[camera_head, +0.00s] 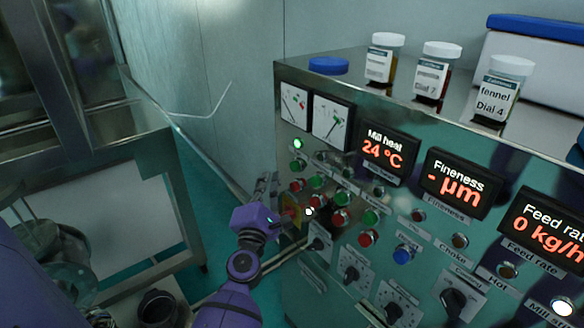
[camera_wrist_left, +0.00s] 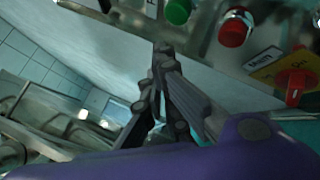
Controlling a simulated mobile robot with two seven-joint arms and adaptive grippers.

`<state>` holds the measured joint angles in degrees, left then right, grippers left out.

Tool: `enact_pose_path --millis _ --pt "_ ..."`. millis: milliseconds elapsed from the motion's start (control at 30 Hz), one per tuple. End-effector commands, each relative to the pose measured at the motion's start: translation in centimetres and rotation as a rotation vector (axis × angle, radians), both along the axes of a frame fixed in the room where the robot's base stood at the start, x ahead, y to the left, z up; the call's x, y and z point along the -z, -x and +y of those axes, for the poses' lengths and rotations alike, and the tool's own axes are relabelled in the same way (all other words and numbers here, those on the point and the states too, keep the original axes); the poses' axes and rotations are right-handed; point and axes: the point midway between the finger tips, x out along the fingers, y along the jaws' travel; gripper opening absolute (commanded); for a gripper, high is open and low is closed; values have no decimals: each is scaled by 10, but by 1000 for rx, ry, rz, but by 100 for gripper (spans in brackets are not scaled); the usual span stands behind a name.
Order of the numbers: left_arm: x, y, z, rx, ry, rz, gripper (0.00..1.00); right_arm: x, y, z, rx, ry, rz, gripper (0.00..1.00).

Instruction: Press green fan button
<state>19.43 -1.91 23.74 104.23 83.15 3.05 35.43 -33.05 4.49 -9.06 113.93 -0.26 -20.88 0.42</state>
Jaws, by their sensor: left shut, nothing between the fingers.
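A column of green buttons (camera_head: 316,181) paired with red buttons (camera_head: 315,198) runs diagonally down the metal control panel. Their small labels are too blurred to tell which one is the fan button. My left gripper (camera_head: 268,182) is shut and empty, at the left edge of the panel beside the upper button pairs. In the left wrist view its closed fingertips (camera_wrist_left: 163,48) point up toward the panel's lower edge. A green button (camera_wrist_left: 178,11) and a red button (camera_wrist_left: 235,28) lie above and to the right of the tips, apart from them. My right gripper is not in view.
A red rotary switch (camera_wrist_left: 294,86) on a yellow plate is close to my left gripper. Black knobs (camera_head: 354,268) and a blue button (camera_head: 403,254) sit lower on the panel. Labelled jars (camera_head: 430,75) stand on top. A steel table (camera_head: 110,160) is left.

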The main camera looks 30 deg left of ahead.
Motion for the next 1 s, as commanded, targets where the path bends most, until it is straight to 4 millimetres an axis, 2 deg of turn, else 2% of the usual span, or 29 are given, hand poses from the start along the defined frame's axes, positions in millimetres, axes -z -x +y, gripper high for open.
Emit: enact_pose_path --millis 133,300,1000 --pt "0 14 6 -1 -1 1 0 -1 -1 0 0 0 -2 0" --pt "0 21 9 0 0 0 0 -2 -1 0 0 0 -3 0" --pt "0 22 9 1 1 0 0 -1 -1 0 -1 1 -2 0"
